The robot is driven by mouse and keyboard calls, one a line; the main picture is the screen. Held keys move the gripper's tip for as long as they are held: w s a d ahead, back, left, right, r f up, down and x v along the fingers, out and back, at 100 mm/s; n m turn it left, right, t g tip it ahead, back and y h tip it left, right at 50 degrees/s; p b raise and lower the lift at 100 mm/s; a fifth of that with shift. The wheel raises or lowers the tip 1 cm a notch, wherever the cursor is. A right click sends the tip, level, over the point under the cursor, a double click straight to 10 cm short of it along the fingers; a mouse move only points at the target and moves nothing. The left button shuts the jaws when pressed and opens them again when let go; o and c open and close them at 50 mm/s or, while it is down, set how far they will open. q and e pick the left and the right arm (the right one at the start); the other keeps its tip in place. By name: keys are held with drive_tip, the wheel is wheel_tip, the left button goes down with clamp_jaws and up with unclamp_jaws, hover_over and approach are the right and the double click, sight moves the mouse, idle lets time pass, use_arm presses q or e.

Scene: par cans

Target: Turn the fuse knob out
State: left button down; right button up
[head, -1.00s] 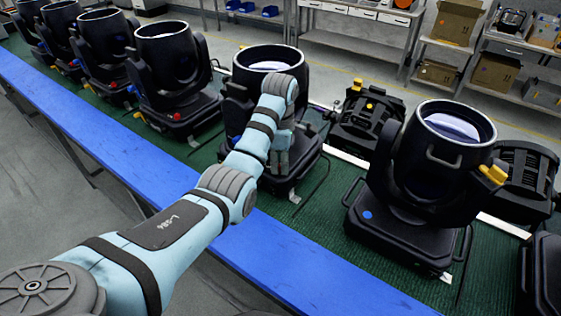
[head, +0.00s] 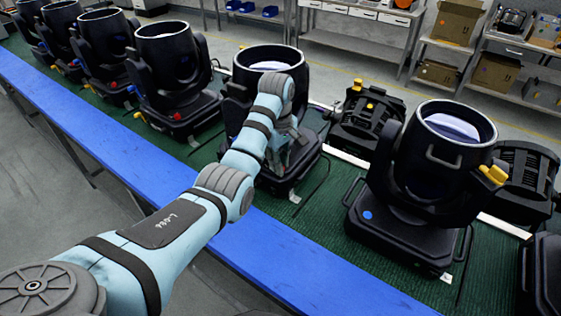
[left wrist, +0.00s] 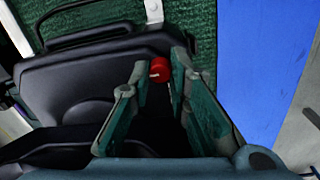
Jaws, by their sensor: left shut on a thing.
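The fuse knob (left wrist: 159,69) is a small red round knob with a pale mark, at the base of a black moving-head lamp (head: 238,100). My left gripper (left wrist: 160,68) is shut on the knob, one fingertip on each side of it in the left wrist view. In the head view my left gripper (head: 283,158) is low at the front of this lamp, and the knob is hidden behind it. My right gripper is not in view.
Several similar black lamps stand in a row on the green mat (head: 317,225), including one close on the right (head: 400,200). A blue strip (head: 130,135) runs along the near edge. Shelves with cardboard boxes (head: 455,20) stand behind.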

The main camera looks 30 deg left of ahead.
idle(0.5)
use_arm(q)
drive_tip(key=c, duration=1.5)
unclamp_jaws()
